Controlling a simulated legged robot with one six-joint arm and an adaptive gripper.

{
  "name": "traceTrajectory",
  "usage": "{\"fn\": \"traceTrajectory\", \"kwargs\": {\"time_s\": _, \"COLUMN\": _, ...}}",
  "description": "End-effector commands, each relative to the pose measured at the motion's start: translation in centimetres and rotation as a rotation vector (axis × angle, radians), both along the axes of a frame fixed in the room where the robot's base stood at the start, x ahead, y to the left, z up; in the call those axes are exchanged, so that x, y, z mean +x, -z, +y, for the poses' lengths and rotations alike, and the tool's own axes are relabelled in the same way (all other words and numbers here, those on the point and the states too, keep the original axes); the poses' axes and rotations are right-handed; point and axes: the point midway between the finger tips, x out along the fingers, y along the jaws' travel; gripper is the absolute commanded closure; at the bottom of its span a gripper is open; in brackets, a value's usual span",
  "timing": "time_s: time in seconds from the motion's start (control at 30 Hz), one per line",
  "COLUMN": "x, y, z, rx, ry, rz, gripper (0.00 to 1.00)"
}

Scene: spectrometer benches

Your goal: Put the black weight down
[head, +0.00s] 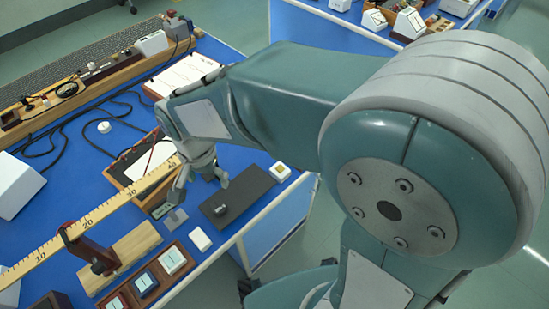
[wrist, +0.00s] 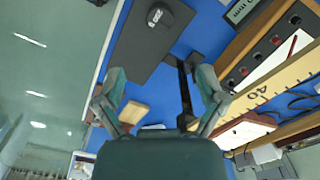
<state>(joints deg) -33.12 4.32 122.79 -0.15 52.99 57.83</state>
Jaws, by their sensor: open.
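A small dark weight with a shiny metallic top, which I take to be the black weight (head: 221,210), stands on a dark grey mat (head: 250,188) near the bench's edge. In the wrist view the weight (wrist: 157,16) is at the top, on the mat (wrist: 138,50). My gripper (head: 202,188) is open over the bench, near the mat's left end, with nothing seen between its fingers. In the wrist view my gripper (wrist: 160,85) has its fingers wide apart, and the weight lies beyond the fingertips, apart from them.
A yellow ruler beam (head: 98,215) on a dark red stand (head: 92,250) runs in from the left, close to my gripper. A grey block (head: 176,219), a white block (head: 200,239) and several framed switches (head: 146,282) are nearby. Black cables (head: 75,132) lie on the blue bench.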

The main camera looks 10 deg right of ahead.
Motion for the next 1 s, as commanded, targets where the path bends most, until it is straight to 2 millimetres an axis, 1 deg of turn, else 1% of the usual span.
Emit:
{"fn": "traceTrajectory", "kwargs": {"time_s": 0.07, "x": 0.1, "y": -0.5, "z": -0.7, "rx": 0.007, "ry": -0.007, "rz": -0.011, "gripper": 0.1}}
{"fn": "traceTrajectory", "kwargs": {"time_s": 0.13, "x": 0.1, "y": -1.7, "z": -2.1, "rx": 0.021, "ry": -0.025, "rz": -0.037, "gripper": 0.1}}
{"fn": "traceTrajectory", "kwargs": {"time_s": 0.17, "x": 0.1, "y": -2.3, "z": -3.0, "rx": 0.029, "ry": -0.036, "rz": -0.054, "gripper": 0.1}}
{"fn": "traceTrajectory", "kwargs": {"time_s": 0.3, "x": -0.6, "y": -5.6, "z": -7.7, "rx": 0.054, "ry": -0.116, "rz": -0.148, "gripper": 0.1}}
{"fn": "traceTrajectory", "kwargs": {"time_s": 0.37, "x": -1.1, "y": -6.7, "z": -9.7, "rx": 0.056, "ry": -0.152, "rz": -0.192, "gripper": 0.1}}
{"fn": "traceTrajectory", "kwargs": {"time_s": 0.4, "x": -1.6, "y": -7.5, "z": -10.9, "rx": 0.053, "ry": -0.176, "rz": -0.223, "gripper": 0.1}}
{"fn": "traceTrajectory", "kwargs": {"time_s": 0.5, "x": -3.0, "y": -9.0, "z": -13.7, "rx": 0.035, "ry": -0.235, "rz": -0.294, "gripper": 0.1}}
{"fn": "traceTrajectory", "kwargs": {"time_s": 0.63, "x": -5.2, "y": -10.4, "z": -17.0, "rx": -0.009, "ry": -0.312, "rz": -0.385, "gripper": 0.1}}
{"fn": "traceTrajectory", "kwargs": {"time_s": 0.7, "x": -6.3, "y": -10.9, "z": -18.4, "rx": -0.039, "ry": -0.349, "rz": -0.425, "gripper": 0.1}}
{"fn": "traceTrajectory", "kwargs": {"time_s": 0.8, "x": -7.5, "y": -11.3, "z": -19.7, "rx": -0.076, "ry": -0.39, "rz": -0.463, "gripper": 0.1}}
{"fn": "traceTrajectory", "kwargs": {"time_s": 0.9, "x": -8.2, "y": -11.5, "z": -20.3, "rx": -0.098, "ry": -0.414, "rz": -0.481, "gripper": 0.1}}
{"fn": "traceTrajectory", "kwargs": {"time_s": 1.0, "x": -8.3, "y": -11.5, "z": -20.4, "rx": -0.104, "ry": -0.423, "rz": -0.484, "gripper": 0.1}}
